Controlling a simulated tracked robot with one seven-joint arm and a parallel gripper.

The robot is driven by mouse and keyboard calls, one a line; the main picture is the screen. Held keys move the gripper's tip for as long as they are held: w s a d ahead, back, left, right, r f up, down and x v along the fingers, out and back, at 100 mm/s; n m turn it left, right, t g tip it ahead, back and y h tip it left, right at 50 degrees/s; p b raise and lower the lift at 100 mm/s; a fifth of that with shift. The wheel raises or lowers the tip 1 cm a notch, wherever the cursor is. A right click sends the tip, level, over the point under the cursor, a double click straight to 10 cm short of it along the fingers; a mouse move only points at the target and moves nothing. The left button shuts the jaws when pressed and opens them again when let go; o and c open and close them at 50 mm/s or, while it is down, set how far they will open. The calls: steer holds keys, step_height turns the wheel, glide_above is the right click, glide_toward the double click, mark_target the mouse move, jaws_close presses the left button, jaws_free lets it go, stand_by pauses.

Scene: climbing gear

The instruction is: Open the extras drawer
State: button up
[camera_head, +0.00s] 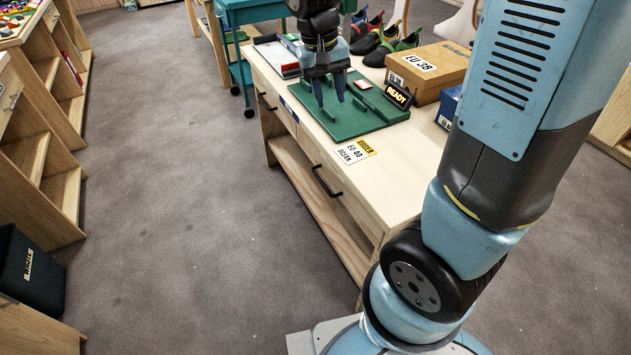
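A wooden table (288,140) has two drawer fronts on its left-facing side. The far drawer (272,108) and the near drawer (335,190) each have a black bar handle, and both look closed. A small blue label sits on the table's side between them; its text is too small to read. I cannot tell which one is the extras drawer. My gripper (331,98) points down above the green mat on the tabletop. Its fingers are apart with nothing seen between them.
On the table are the green mat (345,126), a READY sign (398,95), a yellow-white order card (356,150), an EU 38 shoebox (440,62) and several shoes (385,40). A teal cart (236,68) stands behind. Grey floor (170,190) left of the table is clear.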

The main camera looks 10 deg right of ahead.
steer(key=w+a+f+n+t+h, duration=0.15)
steer(key=a+f+h, duration=0.25)
steer(key=f, duration=0.8)
steer(key=w+a+f+n+t+h, duration=0.15)
steer(key=a+f+h, duration=0.35)
steer(key=f, duration=0.6)
steer(key=w+a+f+t+h, duration=0.1)
steer(key=w+a+f+h, duration=0.25)
steer(key=f, duration=0.85)
steer(key=x, duration=1.2)
steer(key=shift+d, duration=0.25)
steer(key=shift+s+r+h, duration=0.1)
steer(key=shift+r+h, duration=0.05)
steer(key=shift+h, duration=0.1)
steer(key=shift+c, duration=0.5)
jaws_close()
